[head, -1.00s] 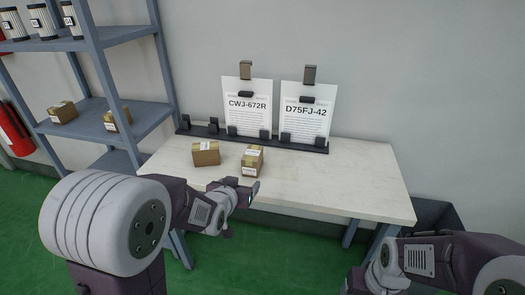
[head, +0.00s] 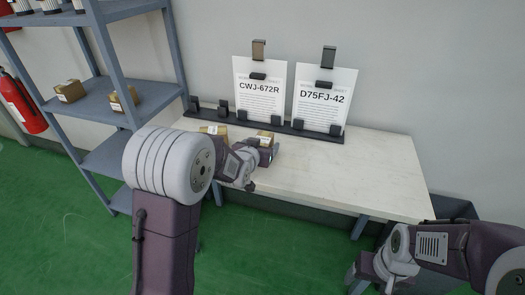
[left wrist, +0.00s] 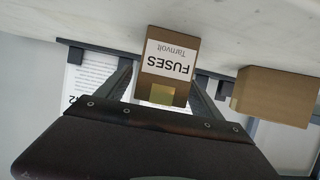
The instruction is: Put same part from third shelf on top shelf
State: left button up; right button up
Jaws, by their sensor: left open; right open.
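Two small cardboard boxes are on the white table (head: 350,175). My left gripper (head: 266,154) is at the right box (head: 264,137) and partly hides it in the head view. In the left wrist view this box (left wrist: 172,50) has a white label reading "FUSES" upside down. It lies between the spread, open fingers of my left gripper (left wrist: 160,84); contact cannot be told. The left box (head: 213,130) is mostly hidden behind my left arm; a plain box (left wrist: 275,97) shows beside the labelled one. My right gripper (head: 362,272) is low at the right, its fingers hardly visible.
A grey shelf rack (head: 100,105) stands left of the table. Two more boxes (head: 70,91) (head: 125,98) sit on one shelf, with white cylinders (head: 48,5) above. Signs CWJ-672R (head: 259,95) and D75FJ-42 (head: 324,98) stand behind the table boxes. A fire extinguisher (head: 22,103) hangs left.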

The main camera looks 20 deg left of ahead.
aim_at(263, 139)
pick_arm(q)
jog(key=shift+w+f, duration=0.2)
jog(key=shift+w, duration=0.3)
jog(key=shift+s+r, duration=0.1)
jog(key=shift+c, duration=1.2)
grip_shut()
notch_tip(263, 139, up, 5)
jog(key=shift+f+p, duration=0.15)
jog(key=shift+p, duration=0.9)
jog(key=s+d+r+p, duration=0.3)
jog(key=s+d+r, duration=0.2)
jog(key=s, duration=0.5)
jog(key=shift+s+r, duration=0.2)
jog(key=shift+r, duration=0.45)
